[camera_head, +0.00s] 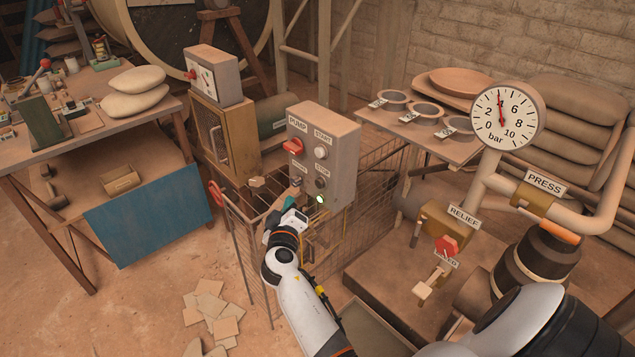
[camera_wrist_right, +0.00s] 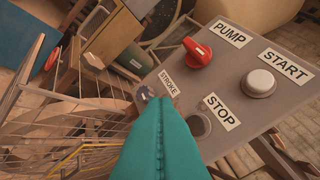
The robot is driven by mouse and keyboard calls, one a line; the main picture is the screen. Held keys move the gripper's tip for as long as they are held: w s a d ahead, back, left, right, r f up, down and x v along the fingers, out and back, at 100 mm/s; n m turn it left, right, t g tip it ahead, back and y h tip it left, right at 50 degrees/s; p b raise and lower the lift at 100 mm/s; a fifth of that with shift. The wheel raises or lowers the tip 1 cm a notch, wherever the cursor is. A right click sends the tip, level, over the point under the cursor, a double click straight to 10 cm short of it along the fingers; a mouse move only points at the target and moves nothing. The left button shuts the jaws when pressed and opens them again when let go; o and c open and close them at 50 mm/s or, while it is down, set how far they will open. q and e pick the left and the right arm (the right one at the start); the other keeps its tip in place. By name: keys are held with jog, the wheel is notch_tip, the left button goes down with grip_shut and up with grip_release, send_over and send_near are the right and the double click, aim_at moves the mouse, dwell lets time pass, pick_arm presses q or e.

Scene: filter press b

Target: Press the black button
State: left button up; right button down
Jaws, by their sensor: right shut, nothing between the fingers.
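The grey control box (camera_head: 330,158) carries a red PUMP knob (camera_head: 292,147), a pale START button (camera_head: 321,152) and a dark STOP button (camera_head: 320,183). In the right wrist view, the STOP button (camera_wrist_right: 199,124) is grey-brown and partly covered by my fingers. A small, darker round button (camera_wrist_right: 146,93) sits by the STROKE label, close to my fingertips and partly hidden; it looks the blackest. My right gripper (camera_head: 277,207) is in front of the box's lower left, its teal fingers (camera_wrist_right: 160,103) shut and empty. Contact cannot be told. My left gripper is not in view.
A wire mesh guard (camera_head: 245,250) stands below and left of the box. A workbench (camera_head: 165,115) is at left.

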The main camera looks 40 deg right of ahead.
aim_at(316, 183)
jog(key=d+p, duration=0.1)
jog(key=d, duration=0.5)
jog(key=shift+w+d, duration=0.25)
jog(key=shift+d, duration=0.15)
dwell(0.7)
dwell(1.0)
jog(key=shift+d, duration=0.4)
jog(key=shift+d, duration=0.5)
dwell(0.6)
jog(key=shift+a+b, duration=0.55)
jog(key=shift+a, duration=0.35)
jog(key=shift+a, duration=0.1)
